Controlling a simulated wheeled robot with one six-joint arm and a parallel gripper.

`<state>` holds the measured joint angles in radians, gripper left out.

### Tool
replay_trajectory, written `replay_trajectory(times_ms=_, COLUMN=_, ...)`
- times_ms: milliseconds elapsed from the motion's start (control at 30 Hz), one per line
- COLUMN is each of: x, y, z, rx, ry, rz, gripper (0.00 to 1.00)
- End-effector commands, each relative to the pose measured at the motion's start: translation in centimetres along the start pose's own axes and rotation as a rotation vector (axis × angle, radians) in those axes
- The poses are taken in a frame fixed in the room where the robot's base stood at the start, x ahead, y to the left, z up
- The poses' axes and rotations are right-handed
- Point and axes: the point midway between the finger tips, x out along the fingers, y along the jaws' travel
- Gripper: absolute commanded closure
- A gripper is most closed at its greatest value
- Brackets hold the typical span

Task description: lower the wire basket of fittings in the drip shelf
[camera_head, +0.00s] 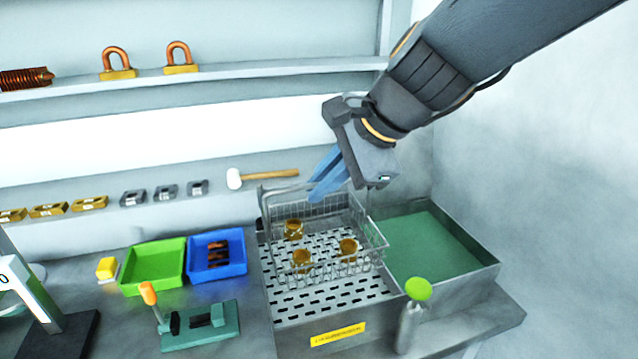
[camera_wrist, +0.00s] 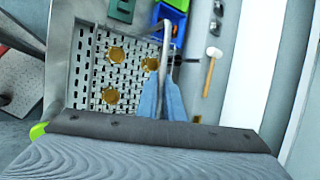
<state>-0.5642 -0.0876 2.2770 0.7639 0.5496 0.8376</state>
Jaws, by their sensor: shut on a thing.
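The wire basket (camera_head: 328,266) is over the perforated drip shelf (camera_head: 335,303), toward its back. Three brass fittings (camera_head: 348,250) are in the basket; they also show in the wrist view (camera_wrist: 110,95). My gripper (camera_head: 318,192) is shut on the basket's handle at the back. In the wrist view the blue fingers (camera_wrist: 160,98) close on the grey handle bar (camera_wrist: 167,50). The basket looks about level. I cannot tell whether its bottom touches the perforated plate.
A green-bottomed tank (camera_head: 430,245) adjoins the shelf on the right. A green-capped bottle (camera_head: 412,315) stands at the front right corner. A blue bin (camera_head: 218,268), green bin (camera_head: 150,280) and green fixture (camera_head: 200,328) are left. A mallet (camera_head: 262,177) is behind.

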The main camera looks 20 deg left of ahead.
Motion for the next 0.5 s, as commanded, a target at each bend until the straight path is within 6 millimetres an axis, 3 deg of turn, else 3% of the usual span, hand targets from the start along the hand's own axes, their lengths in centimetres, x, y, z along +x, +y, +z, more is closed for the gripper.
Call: replay_trajectory(times_ms=500, x=0.28, y=0.11, z=-0.11, rx=0.0, ry=0.0, rz=-0.002, gripper=1.0)
